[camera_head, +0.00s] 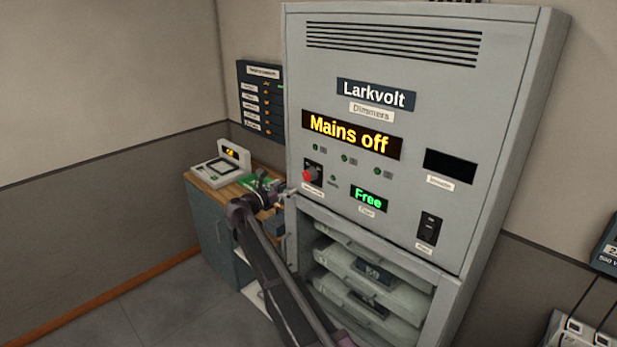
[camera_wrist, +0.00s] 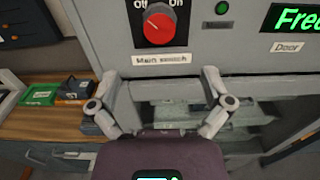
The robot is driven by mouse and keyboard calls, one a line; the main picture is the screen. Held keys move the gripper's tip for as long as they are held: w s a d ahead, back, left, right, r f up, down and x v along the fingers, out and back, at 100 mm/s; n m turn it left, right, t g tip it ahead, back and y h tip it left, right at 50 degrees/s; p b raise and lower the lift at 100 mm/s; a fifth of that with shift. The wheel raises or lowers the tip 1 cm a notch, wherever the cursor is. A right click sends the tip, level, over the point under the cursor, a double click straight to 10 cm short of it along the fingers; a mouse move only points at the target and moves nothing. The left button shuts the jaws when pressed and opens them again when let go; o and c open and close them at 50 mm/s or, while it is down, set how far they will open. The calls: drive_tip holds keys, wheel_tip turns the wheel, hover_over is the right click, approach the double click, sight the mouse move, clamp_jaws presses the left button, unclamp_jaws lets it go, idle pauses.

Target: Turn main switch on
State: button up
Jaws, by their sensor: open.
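The main switch (camera_head: 310,174) is a red rotary knob on a black plate, low on the left of the grey dimmer cabinet's front (camera_head: 400,75). In the wrist view the red knob (camera_wrist: 159,25) is at the top centre, with "Off" and "On" above it and a "Main switch" label below. Its white pointer mark is towards the upper left, on the Off side. The cabinet's display (camera_head: 352,134) reads "Mains off". My gripper (camera_wrist: 157,76) is open and empty, its fingers spread just below the knob and apart from it.
A green "Free" display (camera_head: 368,197) with a "Door" label is right of the switch. A black rocker switch (camera_head: 429,226) is lower right. Open shelves with modules (camera_head: 365,270) lie below the panel. A wooden counter (camera_head: 196,180) with a small device stands on the left.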

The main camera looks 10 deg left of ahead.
sight(306, 176)
drive_tip(key=x, duration=1)
drive_tip(key=shift+c, duration=0.2)
drive_tip(key=c, duration=1.1)
